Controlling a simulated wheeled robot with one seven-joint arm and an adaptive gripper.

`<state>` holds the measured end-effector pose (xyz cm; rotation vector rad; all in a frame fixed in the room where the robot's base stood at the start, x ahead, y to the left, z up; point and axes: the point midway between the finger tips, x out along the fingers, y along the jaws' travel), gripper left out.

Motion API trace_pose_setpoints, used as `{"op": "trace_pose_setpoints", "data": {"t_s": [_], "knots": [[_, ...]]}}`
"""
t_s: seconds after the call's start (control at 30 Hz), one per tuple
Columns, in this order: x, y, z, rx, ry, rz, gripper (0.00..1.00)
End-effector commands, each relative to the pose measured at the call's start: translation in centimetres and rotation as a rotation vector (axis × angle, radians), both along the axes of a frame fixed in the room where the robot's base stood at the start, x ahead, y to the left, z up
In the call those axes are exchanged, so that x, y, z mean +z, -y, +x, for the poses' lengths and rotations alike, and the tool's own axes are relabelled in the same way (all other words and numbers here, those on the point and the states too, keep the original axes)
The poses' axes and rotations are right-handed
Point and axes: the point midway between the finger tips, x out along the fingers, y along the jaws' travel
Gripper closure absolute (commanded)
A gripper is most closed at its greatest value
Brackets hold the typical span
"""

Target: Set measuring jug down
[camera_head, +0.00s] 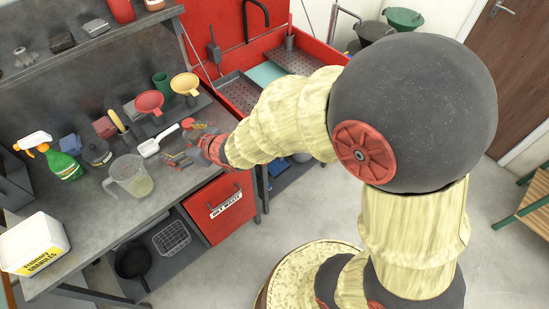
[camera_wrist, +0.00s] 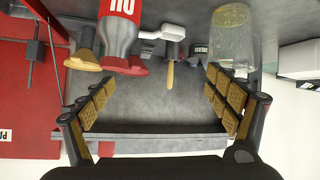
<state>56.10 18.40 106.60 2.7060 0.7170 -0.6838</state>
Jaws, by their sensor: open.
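The clear measuring jug (camera_head: 128,178) stands upright on the grey workbench (camera_head: 92,228), with a pale yellowish content low inside. It also shows in the wrist view (camera_wrist: 230,42) at the upper right, beyond one finger. My gripper (camera_head: 180,147) is open and empty over the bench, to the right of the jug and apart from it. In the wrist view my gripper's (camera_wrist: 160,88) padded fingers are spread wide with nothing between them.
A white scoop (camera_head: 157,141), red funnel (camera_head: 149,102), yellow funnel (camera_head: 185,84) and wooden-handled tool (camera_head: 117,121) are near my gripper. A green spray bottle (camera_head: 62,162) stands left of the jug. A white granules tub (camera_head: 35,243) sits at the bench's front left. Bench in front of the jug is clear.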

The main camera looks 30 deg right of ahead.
Motion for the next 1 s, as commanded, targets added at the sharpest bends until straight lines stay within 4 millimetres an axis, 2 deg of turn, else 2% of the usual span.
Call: {"op": "trace_pose_setpoints", "data": {"t_s": [0.03,0.17,0.2,0.27,0.3,0.4,0.5,0.6,0.7,0.8,1.0], "knots": [[2.4,2.9,-0.2,-0.073,-0.013,-0.029,0.11],[6.1,9.4,-2.9,-0.248,-0.104,-0.086,0.11],[7.2,11.2,-4.3,-0.296,-0.137,-0.096,0.11],[8.5,13.5,-6.7,-0.364,-0.192,-0.103,0.11],[9.3,14.8,-8.6,-0.405,-0.23,-0.102,0.11],[10.9,17.2,-13.8,-0.487,-0.329,-0.091,0.11],[11.9,18.3,-18.8,-0.538,-0.422,-0.069,0.11],[12.3,18.6,-22.8,-0.562,-0.497,-0.048,0.11],[12.5,18.5,-25.3,-0.57,-0.542,-0.035,0.11],[12.5,18.4,-26.4,-0.572,-0.567,-0.032,0.11],[12.5,18.4,-26.5,-0.572,-0.571,-0.032,0.11]]}}
